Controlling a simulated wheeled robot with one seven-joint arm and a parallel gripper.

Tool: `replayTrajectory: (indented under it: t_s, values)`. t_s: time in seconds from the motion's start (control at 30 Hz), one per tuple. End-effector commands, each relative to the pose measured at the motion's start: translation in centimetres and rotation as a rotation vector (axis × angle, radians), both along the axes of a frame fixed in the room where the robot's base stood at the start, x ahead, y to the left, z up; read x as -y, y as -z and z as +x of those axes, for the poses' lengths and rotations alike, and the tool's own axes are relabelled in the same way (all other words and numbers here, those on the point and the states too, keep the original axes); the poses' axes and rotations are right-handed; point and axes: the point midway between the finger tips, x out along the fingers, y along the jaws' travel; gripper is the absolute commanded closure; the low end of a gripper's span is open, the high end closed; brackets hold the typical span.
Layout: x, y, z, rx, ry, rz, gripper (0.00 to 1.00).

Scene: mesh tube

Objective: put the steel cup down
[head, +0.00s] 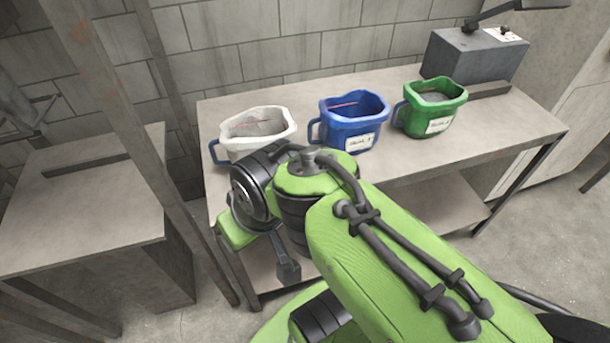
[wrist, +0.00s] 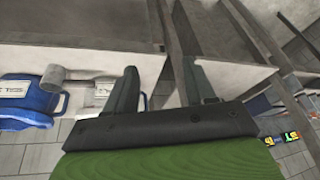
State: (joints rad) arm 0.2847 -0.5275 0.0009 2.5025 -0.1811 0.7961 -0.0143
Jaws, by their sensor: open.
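My gripper (wrist: 160,68) is open in the wrist view, its two dark fingers apart with nothing between them. A small grey cylinder with a thin handle, which looks like the steel cup (wrist: 53,77), is left of the fingers. Its handle points towards the left finger; I cannot tell whether they touch. The cup appears to be on the table in front of the blue tub. In the head view my arm covers that area and the cup is not seen.
The table (head: 520,125) holds a white tub (head: 258,140), a blue tub (head: 352,115) and a green tub (head: 432,105) in a row. A grey box (head: 470,60) stands at the back right. A second bench (head: 80,205) and metal posts are at the left.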

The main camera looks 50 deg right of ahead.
Motion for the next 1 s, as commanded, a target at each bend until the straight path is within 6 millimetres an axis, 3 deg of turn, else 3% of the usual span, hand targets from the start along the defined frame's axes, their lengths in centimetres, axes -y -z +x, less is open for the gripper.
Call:
replayTrajectory:
  t_s: [0.03, 0.2, 0.4, 0.53, 0.7, 0.8, 0.87, 1.0]
  values:
    - [1.2, 1.7, 0.9, -0.044, 0.060, 0.051, 0.46]
    - [5.0, 6.3, 3.3, -0.079, 0.255, 0.299, 0.46]
    - [11.7, 10.2, 4.4, 0.080, 0.581, 0.680, 0.46]
    - [17.7, 11.4, 3.3, 0.312, 0.839, 0.916, 0.46]
    - [24.8, 11.9, -0.6, 0.645, 1.119, 1.110, 0.46]
    - [26.7, 11.9, -2.2, 0.750, 1.193, 1.150, 0.46]
    - [27.1, 12.0, -2.2, 0.772, 1.206, 1.156, 0.46]
    - [27.3, 12.9, 0.5, 0.770, 1.201, 1.159, 0.46]
